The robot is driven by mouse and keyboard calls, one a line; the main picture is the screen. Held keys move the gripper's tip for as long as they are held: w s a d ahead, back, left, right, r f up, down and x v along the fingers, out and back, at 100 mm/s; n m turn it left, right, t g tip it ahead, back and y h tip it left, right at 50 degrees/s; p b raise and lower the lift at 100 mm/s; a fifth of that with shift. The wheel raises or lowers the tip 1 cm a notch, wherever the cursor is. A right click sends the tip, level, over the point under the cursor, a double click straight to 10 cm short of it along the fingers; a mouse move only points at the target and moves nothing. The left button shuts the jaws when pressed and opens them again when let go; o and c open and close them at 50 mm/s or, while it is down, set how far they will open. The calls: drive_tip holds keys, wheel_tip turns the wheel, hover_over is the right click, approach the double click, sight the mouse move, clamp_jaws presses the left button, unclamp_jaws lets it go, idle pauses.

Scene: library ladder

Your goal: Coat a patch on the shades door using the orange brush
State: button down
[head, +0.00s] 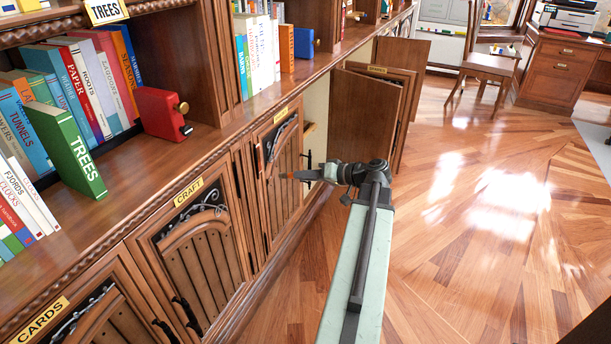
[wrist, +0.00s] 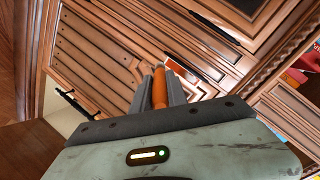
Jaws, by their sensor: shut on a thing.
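My gripper (head: 309,175) is shut on the orange brush (head: 288,175), held in front of the cabinet row. In the wrist view the brush's orange handle (wrist: 160,90) stands between the grey fingers of my gripper (wrist: 158,92); its bristles cannot be made out. The brush points left, toward a closed wooden door with vertical planks (head: 284,185) and a yellow label too small to read. I cannot tell whether this is the shades door, or whether the brush touches it. Wooden door panels also fill the wrist view behind the brush.
Closed doors marked CRAFT (head: 205,262) and CARDS (head: 100,318) stand nearer, with dark handles. Beyond, an open door (head: 366,115) juts over the floor. Books and a red box (head: 163,113) stand on the shelf above. The wooden floor (head: 470,220) at right is clear.

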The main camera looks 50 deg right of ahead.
drive_tip(key=shift+w+a, duration=0.2)
drive_tip(key=shift+w, duration=0.75)
drive_tip(key=shift+w+a, duration=0.25)
drive_tip(key=shift+w, duration=0.65)
drive_tip(key=shift+w+a, duration=0.2)
drive_tip(key=shift+w, duration=0.75)
drive_tip(key=shift+w+a, duration=0.2)
drive_tip(key=shift+w, duration=0.75)
wheel_tip(320, 180, up, 4)
drive_tip(key=p, duration=0.4)
drive_tip(key=shift+s+r, duration=0.1)
drive_tip(key=shift+r, duration=0.05)
drive_tip(key=shift+f, duration=0.2)
wheel_tip(320, 180, down, 4)
drive_tip(key=b, duration=0.4)
